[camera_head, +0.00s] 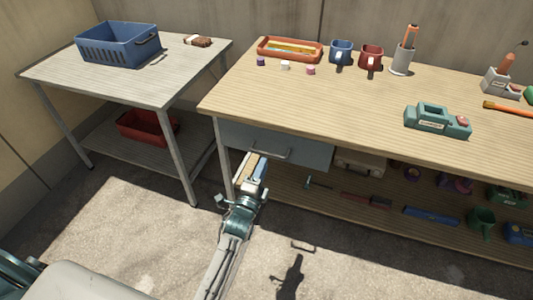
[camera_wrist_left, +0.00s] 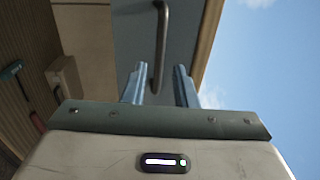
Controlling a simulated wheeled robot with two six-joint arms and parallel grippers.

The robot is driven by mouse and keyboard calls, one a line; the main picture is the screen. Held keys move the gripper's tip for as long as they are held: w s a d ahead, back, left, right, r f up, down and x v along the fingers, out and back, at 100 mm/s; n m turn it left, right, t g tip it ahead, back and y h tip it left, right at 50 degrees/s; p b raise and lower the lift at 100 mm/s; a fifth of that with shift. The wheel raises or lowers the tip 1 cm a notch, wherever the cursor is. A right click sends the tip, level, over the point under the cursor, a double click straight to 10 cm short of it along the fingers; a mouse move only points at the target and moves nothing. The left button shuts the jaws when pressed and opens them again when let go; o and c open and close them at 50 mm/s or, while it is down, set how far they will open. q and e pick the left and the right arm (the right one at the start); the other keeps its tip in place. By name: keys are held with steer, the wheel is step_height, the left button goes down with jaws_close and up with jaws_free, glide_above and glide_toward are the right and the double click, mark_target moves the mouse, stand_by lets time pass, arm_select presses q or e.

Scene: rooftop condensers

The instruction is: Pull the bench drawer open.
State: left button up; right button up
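The bench drawer (camera_head: 305,152) has a plain grey-blue front under the left part of the wooden bench top and looks shut. Its metal bar handle (camera_head: 270,154) runs along the front; in the left wrist view the handle (camera_wrist_left: 162,40) stands upright in the picture. My left gripper (camera_head: 254,170) is in front of the drawer's left part, near the handle. In the left wrist view its two fingers (camera_wrist_left: 159,85) are apart, and the handle's near end shows between them. I cannot tell whether they touch it. My right gripper is not in view.
The bench top (camera_head: 330,100) holds a tray (camera_head: 262,54), mugs, a pen cup and a green device (camera_head: 437,121). Tools and a case (camera_head: 360,162) lie on the shelf below. A side table (camera_head: 85,85) with a blue basket (camera_head: 118,45) stands left. Floor before the bench is clear.

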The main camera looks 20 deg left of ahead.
mark_target(268, 155)
arm_select(q)
steer(key=w, duration=0.3)
steer(key=w+r, duration=0.1)
steer(key=w, duration=0.1)
steer(key=shift+w, duration=0.35)
jaws_close()
